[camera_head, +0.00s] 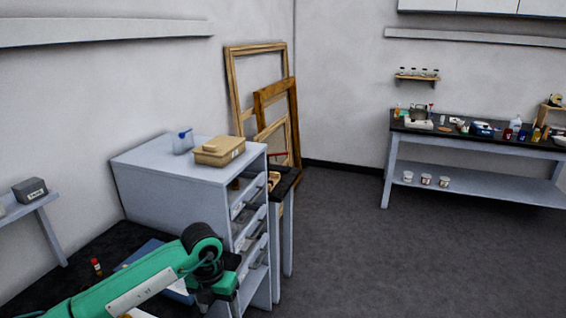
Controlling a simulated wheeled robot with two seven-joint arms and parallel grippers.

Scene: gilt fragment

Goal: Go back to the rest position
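My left arm, green with black joints, comes in from the lower left in the head view. Its black end (222,280) is in front of the grey cabinet, low in the picture. The fingers cannot be made out, so I cannot tell whether this gripper is open or shut. My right gripper is not in view.
A dark-topped table (60,268) is at lower left. Wooden frames (232,95) lean behind. A workbench (480,190) stands far right. The floor (400,265) is clear.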

